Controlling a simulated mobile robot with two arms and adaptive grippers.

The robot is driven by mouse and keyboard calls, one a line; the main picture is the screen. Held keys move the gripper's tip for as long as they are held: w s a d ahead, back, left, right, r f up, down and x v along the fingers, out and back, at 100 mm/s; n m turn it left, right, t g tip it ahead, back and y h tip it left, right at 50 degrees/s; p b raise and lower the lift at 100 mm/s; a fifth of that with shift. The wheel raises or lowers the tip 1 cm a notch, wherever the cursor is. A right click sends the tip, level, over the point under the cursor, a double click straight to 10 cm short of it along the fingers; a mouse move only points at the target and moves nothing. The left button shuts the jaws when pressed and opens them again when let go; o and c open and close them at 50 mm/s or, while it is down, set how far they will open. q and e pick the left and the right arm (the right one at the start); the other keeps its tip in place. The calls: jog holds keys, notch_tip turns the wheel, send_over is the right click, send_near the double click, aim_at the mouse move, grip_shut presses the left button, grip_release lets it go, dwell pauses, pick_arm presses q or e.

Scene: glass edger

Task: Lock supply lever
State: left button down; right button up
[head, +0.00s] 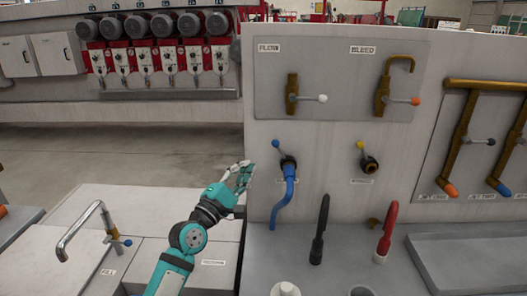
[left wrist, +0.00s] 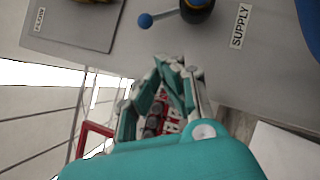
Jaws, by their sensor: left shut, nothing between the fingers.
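The supply lever (head: 279,148) is a short grey rod with a blue knob, on a brass valve with a blue hose below it, on the grey panel's left part. It slants up and left from the valve. In the left wrist view its blue knob (left wrist: 145,20) is at the top, near the SUPPLY label (left wrist: 240,27). My left gripper (head: 245,167) is shut and empty, left of and a little below the lever, apart from it. The fingertips also show in the left wrist view (left wrist: 178,66), below the lever in the picture. My right gripper is out of view.
The flow valve (head: 292,97) and bleed valve (head: 383,97) are above. The blue hose (head: 284,200) hangs below the supply valve. Black (head: 320,235) and red (head: 387,230) handles stand in front. A bent tap (head: 85,225) is at left.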

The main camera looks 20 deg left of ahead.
pick_arm(q)
jog(key=x, duration=0.3)
jog(key=shift+w+d+r+p, duration=0.25)
jog(key=shift+d+r+p, duration=0.05)
jog(key=shift+r+p, duration=0.1)
jog(key=shift+w+d+r+p, duration=0.25)
jog(key=shift+d+p, duration=0.05)
jog(key=shift+d, duration=0.1)
jog(key=shift+w+d+r+p, duration=0.2)
jog(key=shift+d+r+p, duration=0.1)
jog(key=shift+d, duration=0.15)
jog(key=shift+w+d, duration=0.15)
jog(key=shift+d, duration=0.25)
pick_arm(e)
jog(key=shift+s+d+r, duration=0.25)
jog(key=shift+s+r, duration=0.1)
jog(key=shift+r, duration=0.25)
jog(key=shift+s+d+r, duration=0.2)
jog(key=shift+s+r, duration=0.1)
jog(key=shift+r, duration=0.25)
pick_arm(q)
jog(key=shift+w+r, duration=0.1)
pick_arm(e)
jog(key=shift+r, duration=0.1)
